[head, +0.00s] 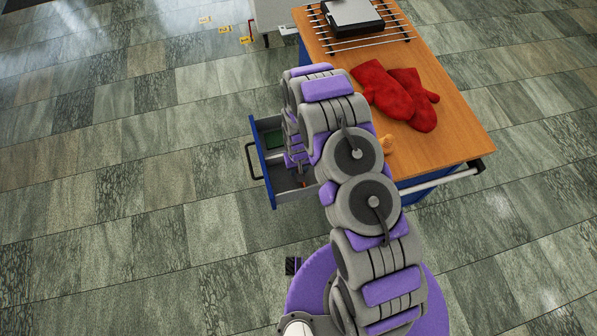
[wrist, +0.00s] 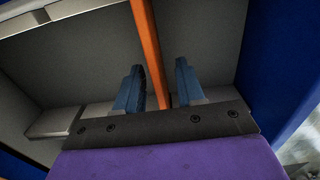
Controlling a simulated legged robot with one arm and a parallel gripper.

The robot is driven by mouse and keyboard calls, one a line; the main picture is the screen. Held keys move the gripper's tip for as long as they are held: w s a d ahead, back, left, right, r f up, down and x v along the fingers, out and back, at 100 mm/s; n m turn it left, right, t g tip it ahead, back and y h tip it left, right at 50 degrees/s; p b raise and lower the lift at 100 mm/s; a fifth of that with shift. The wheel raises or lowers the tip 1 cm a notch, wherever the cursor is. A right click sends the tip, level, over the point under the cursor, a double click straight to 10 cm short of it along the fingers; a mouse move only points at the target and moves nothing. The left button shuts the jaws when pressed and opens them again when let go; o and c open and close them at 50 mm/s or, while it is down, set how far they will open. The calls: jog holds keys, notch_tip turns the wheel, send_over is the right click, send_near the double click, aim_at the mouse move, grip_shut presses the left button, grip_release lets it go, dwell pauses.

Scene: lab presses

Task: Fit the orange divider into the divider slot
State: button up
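The orange divider (wrist: 148,38) stands edge-on in the wrist view, running from the top edge down between my fingers. A small orange bit of it seems to show in the head view (head: 303,184), inside the open drawer (head: 259,163). My gripper (wrist: 160,88) has its two blue fingers apart, one on each side of the divider, with a narrow gap visible on both sides. In the head view my arm reaches down into the drawer and hides most of the gripper. The divider slot and the divider's lower edge cannot be made out.

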notch_tip(320, 180, down, 3)
jog(key=shift+f, duration=0.2)
jog(key=shift+c, duration=0.3)
grip_shut()
